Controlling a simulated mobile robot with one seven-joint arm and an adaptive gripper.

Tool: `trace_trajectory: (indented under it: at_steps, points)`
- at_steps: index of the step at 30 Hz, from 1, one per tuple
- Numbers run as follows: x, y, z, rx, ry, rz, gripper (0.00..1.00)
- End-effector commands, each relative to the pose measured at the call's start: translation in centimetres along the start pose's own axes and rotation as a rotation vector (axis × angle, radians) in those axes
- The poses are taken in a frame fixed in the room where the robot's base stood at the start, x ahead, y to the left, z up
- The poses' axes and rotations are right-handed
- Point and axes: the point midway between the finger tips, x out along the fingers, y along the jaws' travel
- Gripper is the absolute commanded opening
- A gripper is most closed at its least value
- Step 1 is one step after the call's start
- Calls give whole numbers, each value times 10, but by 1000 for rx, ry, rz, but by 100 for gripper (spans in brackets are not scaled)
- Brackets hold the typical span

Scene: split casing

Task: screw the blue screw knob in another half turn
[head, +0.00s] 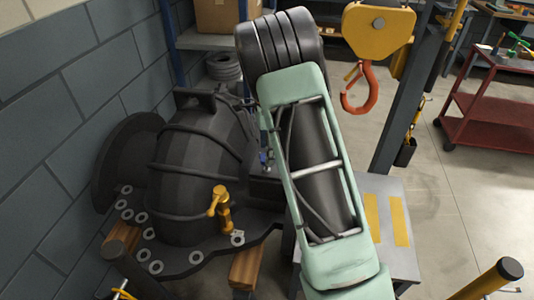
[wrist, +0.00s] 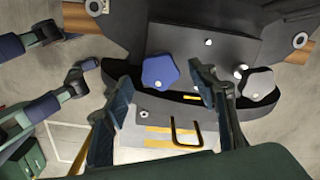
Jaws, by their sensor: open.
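The blue screw knob (wrist: 160,71) is a lobed knob with a pale dot in its middle, on a dark plate of the casing (wrist: 205,35) in the wrist view. My gripper (wrist: 160,76) is open, with one finger to the left of the knob and the other to its right. Gaps show between the knob and both fingers; I cannot tell whether the fingertips are level with it in depth. In the head view the dark casing (head: 195,170) stands by the wall, and my arm hides the gripper and most of the knob area.
A yellow bent bar (wrist: 185,135) is below the knobs. In the head view, a yellow valve (head: 221,205) rises from the casing flange, and an orange hook (head: 362,92) hangs right of my arm.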

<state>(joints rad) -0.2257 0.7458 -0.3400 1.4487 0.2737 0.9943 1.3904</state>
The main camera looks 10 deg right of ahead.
Motion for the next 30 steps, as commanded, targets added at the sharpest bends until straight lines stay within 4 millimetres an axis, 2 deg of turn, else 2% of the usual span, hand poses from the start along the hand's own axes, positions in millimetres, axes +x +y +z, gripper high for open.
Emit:
trace_trajectory:
  at_steps: [1, 6, 13, 18, 30]
  points:
    - [-12, -2, 0, -1, -1, -6, 53]
    - [-50, -1, 0, -2, 0, -5, 53]
    - [-88, -1, 0, 0, 0, -3, 53]
    - [-99, 0, 0, 0, 1, 0, 53]
    - [-103, 1, 4, -22, -2, -9, 53]
